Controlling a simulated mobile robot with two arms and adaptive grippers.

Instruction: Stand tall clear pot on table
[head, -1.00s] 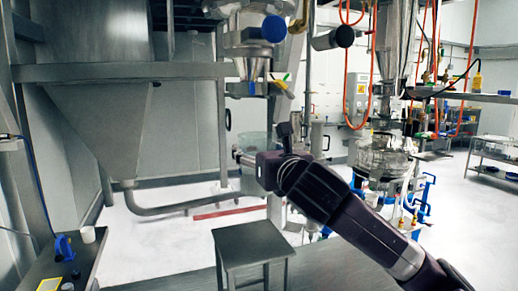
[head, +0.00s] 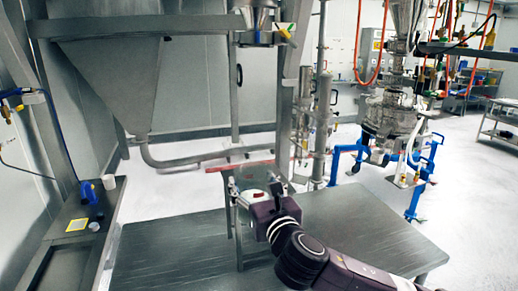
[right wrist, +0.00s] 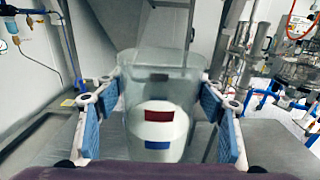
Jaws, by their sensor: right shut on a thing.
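A tall clear pot (right wrist: 160,67) stands roughly upright between my right gripper's fingers in the right wrist view. Red and blue patches show through or on its wall. The blue-padded fingers of my right gripper (right wrist: 160,98) are closed on its two sides. In the head view the pot (head: 257,172) is partly hidden behind my right gripper (head: 240,190) and wrist. It appears over the grey metal table (head: 370,230); I cannot tell whether its base touches a surface. My left gripper is not in view.
The table's right part is bare, as is its left part (head: 175,255). A metal post and pipework (head: 318,125) stand behind it. A side bench at left holds a blue item (head: 88,192) and a white cup (head: 108,181). A blue-legged vessel stand (head: 385,150) is at right.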

